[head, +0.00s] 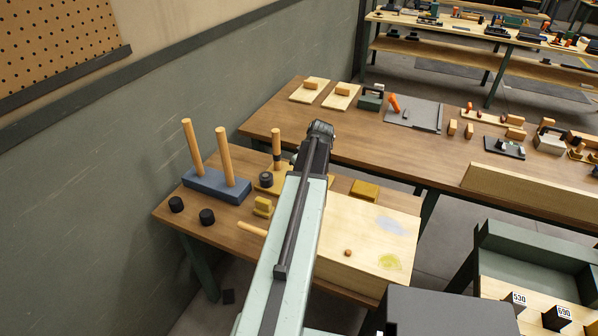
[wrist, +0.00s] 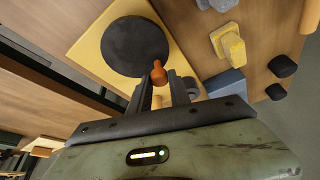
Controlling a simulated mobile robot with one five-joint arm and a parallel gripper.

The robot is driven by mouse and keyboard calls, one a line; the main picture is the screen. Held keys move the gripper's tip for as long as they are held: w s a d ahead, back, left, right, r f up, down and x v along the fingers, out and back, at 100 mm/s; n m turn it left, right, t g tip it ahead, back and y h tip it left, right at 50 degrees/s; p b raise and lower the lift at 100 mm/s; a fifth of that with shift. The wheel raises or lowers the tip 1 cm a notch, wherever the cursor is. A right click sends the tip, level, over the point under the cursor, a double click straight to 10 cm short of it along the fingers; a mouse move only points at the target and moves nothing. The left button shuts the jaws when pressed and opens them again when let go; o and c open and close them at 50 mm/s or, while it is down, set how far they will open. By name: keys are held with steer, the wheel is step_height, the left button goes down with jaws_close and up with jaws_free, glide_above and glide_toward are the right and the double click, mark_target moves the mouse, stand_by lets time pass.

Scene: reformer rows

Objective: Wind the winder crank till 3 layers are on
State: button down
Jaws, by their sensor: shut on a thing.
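In the wrist view the winder's dark round disc (wrist: 136,46) lies on a pale yellow board (wrist: 85,45). An orange crank knob (wrist: 158,72) stands near the disc's edge. My gripper (wrist: 161,78) is shut on this knob, one dark finger on each side. In the head view my gripper (head: 321,128) is at the end of my arm, and the arm hides the disc and the knob. Part of the yellow board (head: 264,188) shows left of the arm, with a wooden post (head: 277,160) with dark bands near it. I cannot make out any wound layers.
A blue block with two tall wooden pegs (head: 217,184) stands left of the board. Two black cylinders (head: 207,217) and a yellow block (head: 263,206) are in front of it. A pale wooden box (head: 365,225) lies right of my arm. The bench behind holds several small parts.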

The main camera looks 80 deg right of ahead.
steer(key=n, duration=0.1)
steer(key=s+n+y, duration=0.1)
steer(key=n, duration=0.1)
steer(key=a+n+y, duration=0.1)
steer(key=n, duration=0.1)
steer(key=shift+s+t, duration=0.2)
steer(key=shift+t, duration=0.2)
steer(key=n, duration=0.2)
steer(key=s+n+y, duration=0.1)
steer(key=n, duration=0.1)
steer(key=n+y, duration=0.1)
steer(key=n, duration=0.1)
steer(key=shift+s+a, duration=0.15)
steer(key=shift+a, duration=0.2)
steer(key=n, duration=0.1)
steer(key=s+n+g+y, duration=0.1)
steer(key=n, duration=0.3)
steer(key=shift+s+g+y, duration=0.25)
steer(key=shift+g+y, duration=0.05)
steer(key=shift+y, duration=0.1)
steer(key=n+g, duration=0.1)
steer(key=n, duration=0.2)
steer(key=s+n, duration=0.1)
steer(key=n, duration=0.2)
steer(key=shift+s+d+g+y, duration=0.1)
steer(key=shift+s+g+y, duration=0.1)
steer(key=shift+g+y, duration=0.2)
steer(key=c, duration=1.2)
jaws_free()
steer(key=shift+c, duration=0.2)
